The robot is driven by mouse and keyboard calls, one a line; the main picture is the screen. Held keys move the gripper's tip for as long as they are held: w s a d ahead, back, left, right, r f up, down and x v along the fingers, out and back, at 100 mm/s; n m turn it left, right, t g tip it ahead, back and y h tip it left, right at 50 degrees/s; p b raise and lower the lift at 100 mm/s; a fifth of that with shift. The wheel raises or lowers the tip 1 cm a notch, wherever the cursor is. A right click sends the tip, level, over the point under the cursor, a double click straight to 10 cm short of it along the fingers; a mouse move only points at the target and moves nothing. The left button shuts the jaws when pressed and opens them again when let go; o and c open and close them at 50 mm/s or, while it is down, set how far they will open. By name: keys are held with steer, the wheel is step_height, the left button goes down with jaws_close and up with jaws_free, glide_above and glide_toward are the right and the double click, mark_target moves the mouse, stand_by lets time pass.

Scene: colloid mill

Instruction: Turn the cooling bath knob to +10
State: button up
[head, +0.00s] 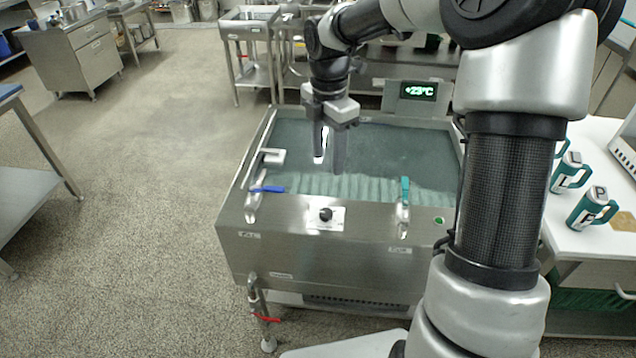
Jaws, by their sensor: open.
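The cooling bath (300,237) is a steel tank filled with greenish water, in the middle of the head view. Its black knob (326,214) sits on a white plate on the front top ledge; the pointer and scale are too small to read. A display (418,91) at the back right of the bath reads about +25°C, the digits being slightly blurred. My gripper (328,160) points down above the water, behind the knob and apart from it. Its fingers are apart with nothing between them.
A blue-handled valve (268,189) stands left of the knob and a green-handled valve (405,190) right of it. A red-handled drain tap (266,318) is below. Green-handled mugs (588,208) stand on the white table at right. The floor at left is clear.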

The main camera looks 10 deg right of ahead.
mark_target(326, 212)
step_height(326, 212, down, 18)
steer(key=b, duration=0.4)
steer(key=shift+w, duration=0.15)
steer(key=c, duration=1)
steer(key=shift+c, duration=0.2)
